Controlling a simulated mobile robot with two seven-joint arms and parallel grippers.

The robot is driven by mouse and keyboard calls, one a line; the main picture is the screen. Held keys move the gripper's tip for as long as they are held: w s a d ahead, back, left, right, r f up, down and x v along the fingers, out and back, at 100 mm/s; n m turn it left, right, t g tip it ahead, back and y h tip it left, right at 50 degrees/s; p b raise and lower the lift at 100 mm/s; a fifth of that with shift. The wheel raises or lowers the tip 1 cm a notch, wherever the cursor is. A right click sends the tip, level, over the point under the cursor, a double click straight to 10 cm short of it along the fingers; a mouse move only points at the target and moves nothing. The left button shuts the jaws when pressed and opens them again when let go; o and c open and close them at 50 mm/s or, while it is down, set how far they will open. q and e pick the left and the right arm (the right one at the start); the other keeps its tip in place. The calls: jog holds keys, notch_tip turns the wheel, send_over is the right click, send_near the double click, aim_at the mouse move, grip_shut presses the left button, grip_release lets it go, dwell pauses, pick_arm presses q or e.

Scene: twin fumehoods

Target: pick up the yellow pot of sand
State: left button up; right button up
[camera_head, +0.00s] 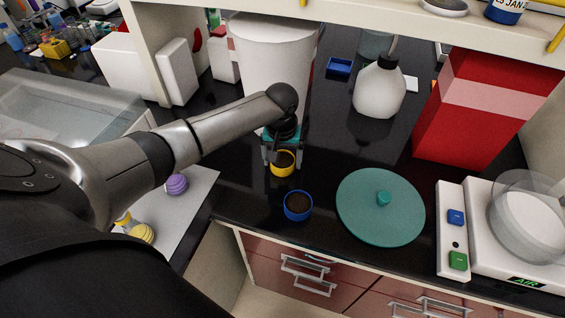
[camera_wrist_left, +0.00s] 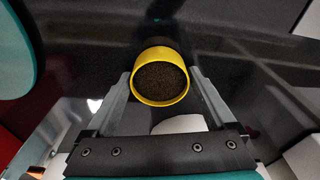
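The yellow pot of sand (camera_head: 283,169) is a small round cup with dark grainy fill, above or on the black worktop. My left gripper (camera_head: 284,158) reaches down to it from behind, with one finger on each side. In the left wrist view the yellow pot (camera_wrist_left: 160,98) lies centred between the fingertips of the left gripper (camera_wrist_left: 160,82). The fingers are at or very near its sides; I cannot tell whether they press on it, nor whether the pot touches the worktop. My right gripper is not in view.
A blue pot of dark fill (camera_head: 298,213) stands just in front, near the worktop edge. A green round lid (camera_head: 381,208) lies to the right. A white bottle (camera_head: 380,90), a large white cylinder (camera_head: 272,60) and a red box (camera_head: 480,120) stand behind.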

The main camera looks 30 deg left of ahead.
pick_arm(q)
jog(key=c, duration=1.1)
jog(key=shift+r, duration=0.1)
